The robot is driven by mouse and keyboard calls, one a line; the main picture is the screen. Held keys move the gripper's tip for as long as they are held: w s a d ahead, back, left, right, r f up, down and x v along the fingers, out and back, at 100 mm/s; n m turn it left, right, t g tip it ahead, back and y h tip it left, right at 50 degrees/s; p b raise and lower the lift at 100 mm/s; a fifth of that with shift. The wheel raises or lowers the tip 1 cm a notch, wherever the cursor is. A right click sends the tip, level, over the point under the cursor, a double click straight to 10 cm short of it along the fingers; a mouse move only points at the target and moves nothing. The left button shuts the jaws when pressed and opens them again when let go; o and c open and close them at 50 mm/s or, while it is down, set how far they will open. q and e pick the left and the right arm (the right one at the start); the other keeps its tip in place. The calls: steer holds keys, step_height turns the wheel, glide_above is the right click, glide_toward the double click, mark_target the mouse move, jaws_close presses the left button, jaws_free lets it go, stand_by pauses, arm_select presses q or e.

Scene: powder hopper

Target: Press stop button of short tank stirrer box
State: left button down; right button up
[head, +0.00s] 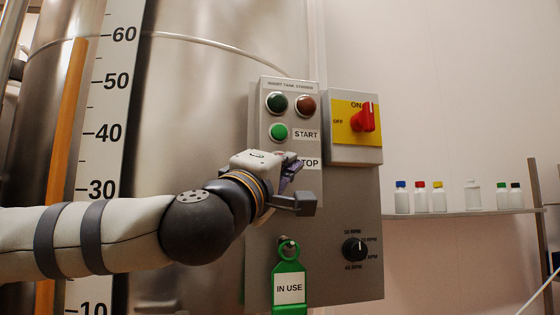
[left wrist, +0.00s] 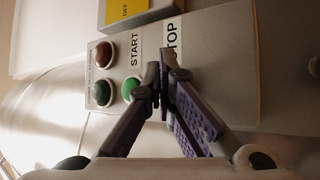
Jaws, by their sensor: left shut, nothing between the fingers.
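The short tank stirrer box (head: 350,220) is a grey control box on the tank's front. Its upper panel has a lit-looking green START button (head: 279,132) beside a START label, also in the left wrist view (left wrist: 131,89). Below it a STOP label (head: 309,163) is partly covered. The STOP button itself is hidden behind my left gripper (head: 291,170). My left gripper is shut and empty in front of the panel, its fingertips (left wrist: 161,83) by the STOP label in the left wrist view. I cannot tell whether they touch the button. My right gripper is out of view.
A dark green lamp (head: 277,103) and a dark red lamp (head: 305,105) sit above START. A red rotary switch (head: 363,118) juts out at right. A speed knob (head: 354,250) and a green IN USE tag (head: 289,286) are below. Several bottles stand on a shelf (head: 470,213).

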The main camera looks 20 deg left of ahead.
arm_select(q)
steer(key=shift+s+d+p, duration=0.3)
steer(key=shift+s+d, duration=0.05)
steer(key=shift+s, duration=0.3)
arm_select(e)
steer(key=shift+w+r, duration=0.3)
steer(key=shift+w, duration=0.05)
